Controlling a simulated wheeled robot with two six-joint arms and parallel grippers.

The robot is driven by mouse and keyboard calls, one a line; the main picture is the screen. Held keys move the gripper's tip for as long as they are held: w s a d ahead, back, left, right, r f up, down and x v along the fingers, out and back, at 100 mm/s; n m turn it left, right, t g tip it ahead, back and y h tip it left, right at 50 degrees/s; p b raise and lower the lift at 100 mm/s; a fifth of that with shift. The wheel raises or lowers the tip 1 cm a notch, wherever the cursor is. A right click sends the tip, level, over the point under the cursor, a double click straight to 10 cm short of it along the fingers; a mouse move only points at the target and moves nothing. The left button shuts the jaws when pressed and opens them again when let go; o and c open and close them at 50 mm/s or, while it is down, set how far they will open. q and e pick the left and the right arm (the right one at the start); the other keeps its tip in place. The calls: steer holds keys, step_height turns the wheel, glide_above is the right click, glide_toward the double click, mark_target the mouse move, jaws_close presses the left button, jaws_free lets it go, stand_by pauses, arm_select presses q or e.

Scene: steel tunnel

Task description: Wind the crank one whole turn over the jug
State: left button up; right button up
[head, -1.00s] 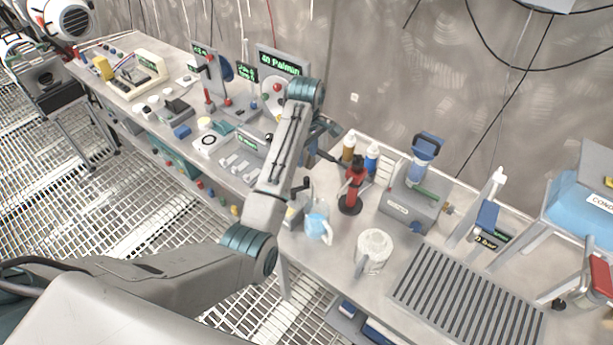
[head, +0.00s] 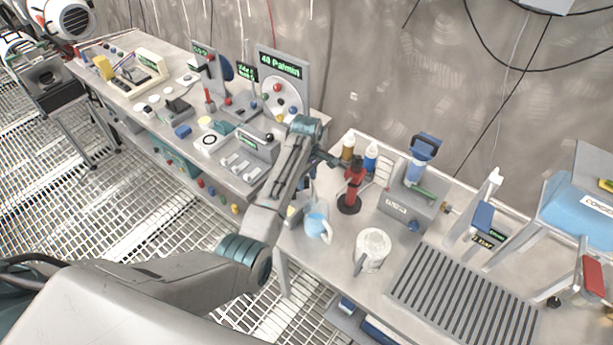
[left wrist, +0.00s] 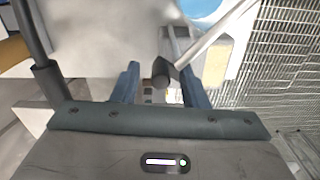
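A pale jug with a blue inside (head: 315,228) stands upright at the left end of the right bench; its blue round top edge shows in the left wrist view (left wrist: 203,8). A crank with a pale arm and dark knob (left wrist: 161,72) shows beside it in the left wrist view. My left gripper (left wrist: 158,84) has its two blue-grey fingers apart, with the knob between or just beyond them; contact cannot be told. In the head view my own arm link hides most of this gripper and the crank. My right gripper is out of view.
A red stand (head: 353,184) is close behind the jug. A white mug (head: 371,248) stands to the right, before a slatted grey tray (head: 465,297). Bottles (head: 370,157) line the back. Left is a control bench (head: 225,180), with grating floor in front.

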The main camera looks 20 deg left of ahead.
arm_select(q)
jaws_close()
steer(key=shift+s+d+m, duration=0.2)
steer(key=shift+s+m, duration=0.2)
steer(key=shift+m, duration=0.8)
steer(key=shift+s+d+m, duration=0.2)
steer(key=shift+s+m, duration=0.2)
steer(key=shift+m, duration=0.8)
jaws_free()
steer(key=shift+r, duration=0.15)
